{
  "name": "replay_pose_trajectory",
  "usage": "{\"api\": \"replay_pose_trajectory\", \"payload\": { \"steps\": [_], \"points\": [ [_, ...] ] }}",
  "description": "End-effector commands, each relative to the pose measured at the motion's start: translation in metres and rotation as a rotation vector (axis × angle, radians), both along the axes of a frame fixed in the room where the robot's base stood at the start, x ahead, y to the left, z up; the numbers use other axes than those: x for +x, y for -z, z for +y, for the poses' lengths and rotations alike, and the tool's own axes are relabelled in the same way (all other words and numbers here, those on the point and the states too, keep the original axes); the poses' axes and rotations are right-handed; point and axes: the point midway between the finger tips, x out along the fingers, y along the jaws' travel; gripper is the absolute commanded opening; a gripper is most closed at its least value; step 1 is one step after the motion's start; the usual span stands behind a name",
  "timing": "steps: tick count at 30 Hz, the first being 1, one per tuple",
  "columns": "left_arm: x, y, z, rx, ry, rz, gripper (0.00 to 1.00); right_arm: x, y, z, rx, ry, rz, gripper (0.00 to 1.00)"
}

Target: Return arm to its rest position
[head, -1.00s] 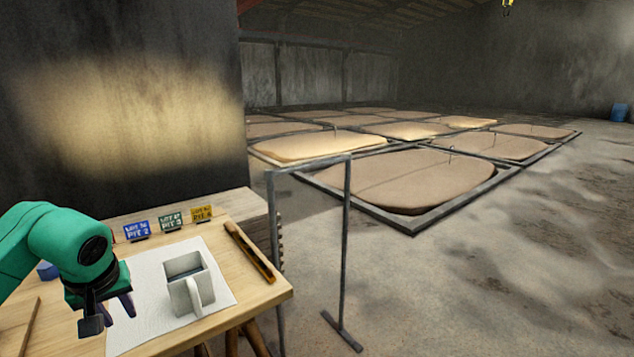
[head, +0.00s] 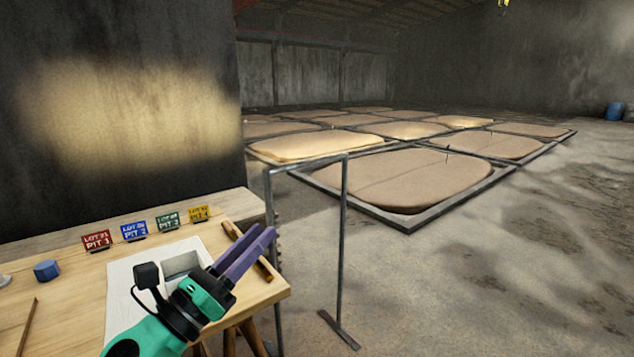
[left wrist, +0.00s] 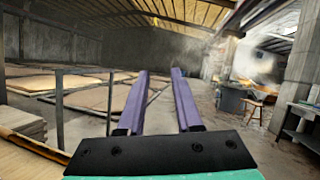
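My left gripper (head: 258,250) reaches up over the wooden table's right part in the head view, its purple fingers pointing up and to the right. In the left wrist view the two fingers (left wrist: 160,80) stand apart with nothing between them, so it is open and empty. My right gripper is in neither view.
Red (head: 97,240), blue (head: 134,231), green (head: 168,221) and yellow (head: 198,213) lot signs line the table's back. A blue block (head: 46,270) sits at left. A metal frame (head: 343,240) stands right of the table (head: 70,310). Grain beds (head: 410,180) lie beyond; floor at right is clear.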

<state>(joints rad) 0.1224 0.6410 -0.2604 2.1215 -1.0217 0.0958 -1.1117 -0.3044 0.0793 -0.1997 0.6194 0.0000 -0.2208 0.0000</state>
Motion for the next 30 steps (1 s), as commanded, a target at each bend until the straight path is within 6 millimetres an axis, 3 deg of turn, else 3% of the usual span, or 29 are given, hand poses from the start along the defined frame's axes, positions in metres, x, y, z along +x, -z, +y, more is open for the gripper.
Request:
{"api": "replay_pose_trajectory", "payload": {
  "steps": [1, 2, 4, 6, 9, 12, 15, 18, 23, 24, 30],
  "points": [
    [0.011, 0.011, 0.035, -0.316, -0.062, 0.18, 0.34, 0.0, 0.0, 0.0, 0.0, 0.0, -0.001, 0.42],
    [0.018, 0.024, 0.059, -0.514, -0.108, 0.294, 0.34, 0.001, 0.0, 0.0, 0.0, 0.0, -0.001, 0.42],
    [0.024, 0.071, 0.107, -0.92, -0.22, 0.528, 0.34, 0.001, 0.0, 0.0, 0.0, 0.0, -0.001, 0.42],
    [0.018, 0.129, 0.14, -1.259, -0.344, 0.726, 0.34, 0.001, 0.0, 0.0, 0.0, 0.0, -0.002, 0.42],
    [-0.01, 0.208, 0.163, -1.646, -0.532, 0.946, 0.34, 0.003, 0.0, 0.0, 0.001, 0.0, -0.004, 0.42],
    [-0.046, 0.268, 0.167, -1.922, -0.713, 1.096, 0.34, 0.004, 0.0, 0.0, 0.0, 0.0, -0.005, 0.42],
    [-0.084, 0.312, 0.162, -2.126, -0.889, 1.204, 0.34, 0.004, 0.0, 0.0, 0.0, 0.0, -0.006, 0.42],
    [-0.122, 0.344, 0.153, -2.281, -1.062, 1.284, 0.34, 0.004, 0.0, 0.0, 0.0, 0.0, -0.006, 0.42],
    [-0.182, 0.377, 0.133, -2.468, -1.353, 1.374, 0.34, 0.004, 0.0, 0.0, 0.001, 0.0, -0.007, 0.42],
    [-0.19, 0.384, 0.13, 2.433, 1.375, -1.354, 0.34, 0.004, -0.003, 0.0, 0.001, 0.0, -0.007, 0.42],
    [-0.178, 0.446, 0.129, 2.408, 1.419, -1.361, 0.34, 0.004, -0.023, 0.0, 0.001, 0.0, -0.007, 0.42]
  ]
}}
